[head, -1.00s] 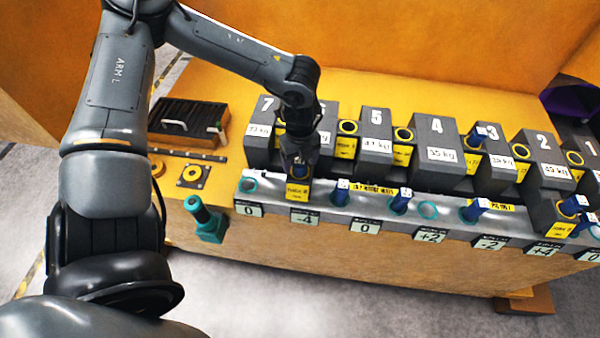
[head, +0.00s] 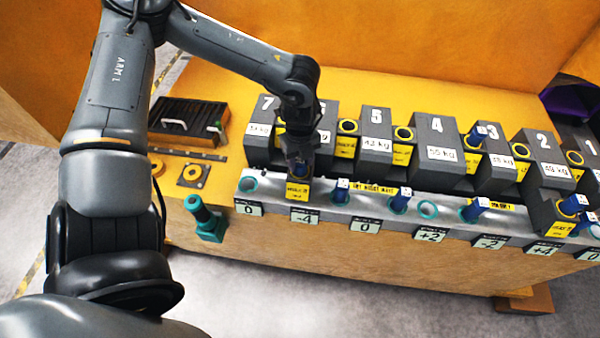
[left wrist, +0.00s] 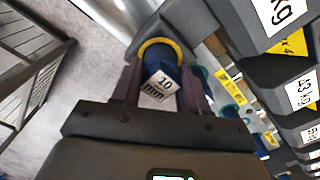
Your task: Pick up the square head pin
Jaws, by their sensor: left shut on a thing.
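My left gripper (head: 300,164) is at the row's left end, above the "-4" label. In the left wrist view, the gripper (left wrist: 160,88) is shut on a blue pin (left wrist: 165,62) with a square head marked "10 mm". A yellow ring (left wrist: 150,47) surrounds the pin's far side; I cannot tell whether the pin is seated in it. In the head view the fingers mostly hide this pin, just above a yellow-labelled block (head: 298,189). My right gripper is not in view.
Numbered dark castings (head: 436,140) stand close behind the silver rail (head: 325,202). Other blue pins (head: 400,200) stand along the rail. A teal handled tool (head: 207,222) is on the bench front. A dark slotted tray (head: 188,118) lies at the left.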

